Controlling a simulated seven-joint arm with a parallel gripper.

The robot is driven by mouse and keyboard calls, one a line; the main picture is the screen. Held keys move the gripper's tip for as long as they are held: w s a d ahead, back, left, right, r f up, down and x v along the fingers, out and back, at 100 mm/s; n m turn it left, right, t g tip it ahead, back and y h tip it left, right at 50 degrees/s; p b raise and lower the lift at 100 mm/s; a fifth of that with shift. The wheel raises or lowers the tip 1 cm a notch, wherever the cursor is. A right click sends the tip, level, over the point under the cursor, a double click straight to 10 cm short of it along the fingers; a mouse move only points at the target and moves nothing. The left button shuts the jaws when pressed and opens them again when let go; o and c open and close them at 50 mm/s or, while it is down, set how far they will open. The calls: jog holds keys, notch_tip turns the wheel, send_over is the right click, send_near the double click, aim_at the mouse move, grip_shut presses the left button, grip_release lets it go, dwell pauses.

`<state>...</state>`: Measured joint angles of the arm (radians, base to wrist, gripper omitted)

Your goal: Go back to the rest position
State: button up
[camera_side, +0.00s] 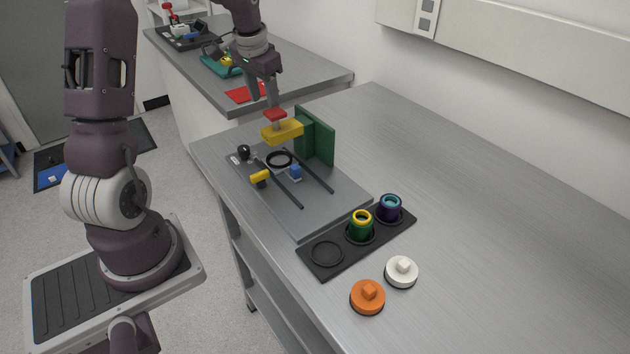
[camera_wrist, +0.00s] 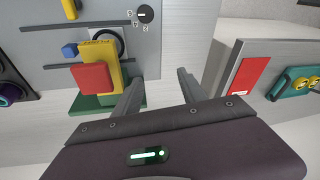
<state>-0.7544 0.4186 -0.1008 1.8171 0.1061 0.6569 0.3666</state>
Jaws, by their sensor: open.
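My gripper (camera_side: 262,98) is open and empty. In the side view it hangs just above and behind the red block (camera_side: 275,114) on top of the yellow block of the interferometer fixture (camera_side: 283,131). In the wrist view the fingers (camera_wrist: 158,85) point up the picture, spread apart with nothing between them. There the red block (camera_wrist: 92,77) and yellow block (camera_wrist: 100,52) lie to the left of the fingers. The grey fixture plate (camera_side: 315,212) carries a green upright bracket (camera_side: 320,135), a black ring (camera_side: 279,159), and rails. Whether a finger touches the fixture cannot be told.
A black tray (camera_side: 337,256) holds a green-yellow cup (camera_side: 361,226) and a purple cup (camera_side: 390,208); its near recess is empty. Orange (camera_side: 367,297) and white (camera_side: 401,272) knobbed discs stand beside it. Behind is another bench with a red mat (camera_side: 246,92) and a teal tray (camera_side: 222,66). The bench's right side is clear.

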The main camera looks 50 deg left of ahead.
jog(key=w+d+r+m+t, duration=0.1)
jog(key=w+d+r+m, duration=0.15)
jog(key=d+r, duration=0.25)
jog(key=s+d+r+t, duration=0.1)
jog(key=s+d+r, duration=0.2)
jog(key=d, duration=0.3)
jog(key=s+d+r, duration=0.3)
jog(key=d, duration=0.2)
jog(key=s+d+t+h, duration=0.1)
jog(key=s+d+h, duration=0.1)
jog(key=s+d, duration=1)
jog(key=s, duration=0.5)
jog(key=shift+s+d+f+t, duration=0.15)
jog(key=shift+s+f+t, duration=0.15)
jog(key=shift+f, duration=0.1)
